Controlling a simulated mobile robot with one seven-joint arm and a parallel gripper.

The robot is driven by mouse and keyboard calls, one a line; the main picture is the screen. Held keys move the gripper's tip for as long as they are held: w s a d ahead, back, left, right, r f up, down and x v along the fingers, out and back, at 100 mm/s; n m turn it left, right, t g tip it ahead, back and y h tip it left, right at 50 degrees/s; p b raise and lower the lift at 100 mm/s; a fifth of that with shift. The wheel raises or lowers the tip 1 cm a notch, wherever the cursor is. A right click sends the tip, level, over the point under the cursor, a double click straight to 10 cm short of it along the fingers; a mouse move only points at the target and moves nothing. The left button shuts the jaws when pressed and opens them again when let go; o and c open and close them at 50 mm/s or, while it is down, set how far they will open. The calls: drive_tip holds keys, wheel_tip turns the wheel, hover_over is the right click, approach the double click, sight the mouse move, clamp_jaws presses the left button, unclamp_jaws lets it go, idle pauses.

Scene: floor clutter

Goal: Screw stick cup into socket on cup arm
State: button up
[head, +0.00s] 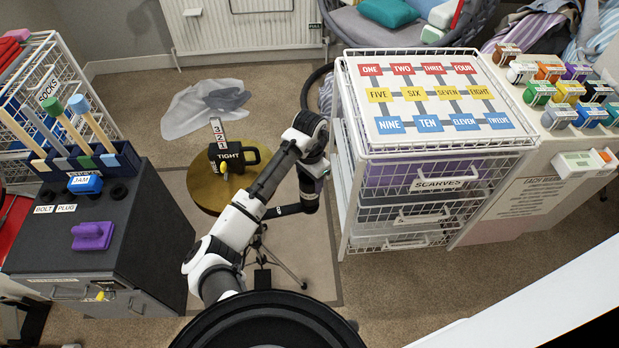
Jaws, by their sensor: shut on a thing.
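A black cup-shaped piece with a handle, marked TIGHT (236,157), sits on a round wooden-topped stand (205,192), with a numbered strip 3 2 1 (217,131) rising behind it. I cannot tell whether this piece is the cup arm, and I cannot make out its socket. My gripper (290,209) is below and right of the stand, pointing left at the end of my bent arm. It is shut on a small dark thing, largely hidden by my arm; I cannot confirm that it is the stick cup.
A dark cabinet (150,215) at left carries a blue rack (118,160) of sticks, a blue JAM block (85,184) and a purple piece (92,235). A white wire drawer unit (400,215) stands close right of my arm.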

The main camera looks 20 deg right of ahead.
drive_tip(key=shift+f, duration=0.6)
drive_tip(key=o, duration=1.2)
drive_tip(key=shift+c, duration=0.2)
wheel_tip(320, 180, up, 14)
drive_tip(key=shift+p, duration=0.45)
